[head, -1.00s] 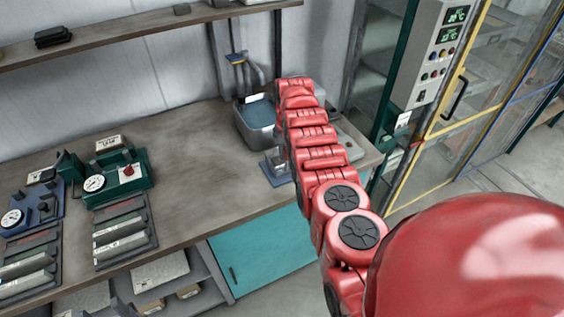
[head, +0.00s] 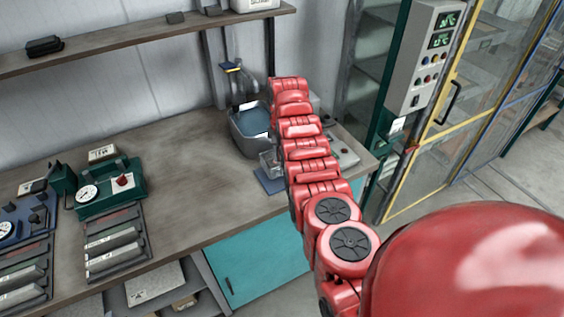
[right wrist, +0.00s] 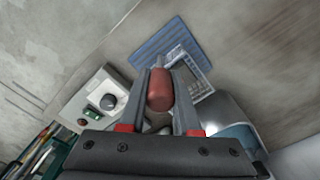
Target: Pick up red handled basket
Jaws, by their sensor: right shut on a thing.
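The red handle (right wrist: 160,90) is between the two fingers of my right gripper (right wrist: 162,94) in the right wrist view, and the gripper is shut on it. The pale mesh basket (right wrist: 192,80) shows beyond the fingers, partly hidden by them, in front of a blue mat (right wrist: 158,42). In the head view the basket (head: 267,160) is left of my red right arm, at or just above the blue mat (head: 268,184). My right gripper is hidden behind the arm there. My left gripper is not in view.
A grey tub with bluish liquid (head: 253,122) stands behind the basket. A flat grey device (head: 345,153) is right of my arm. Teal equipment (head: 108,188) and racks (head: 115,240) are at left. A shelf (head: 130,45) overhangs the back. The middle bench (head: 185,180) is clear.

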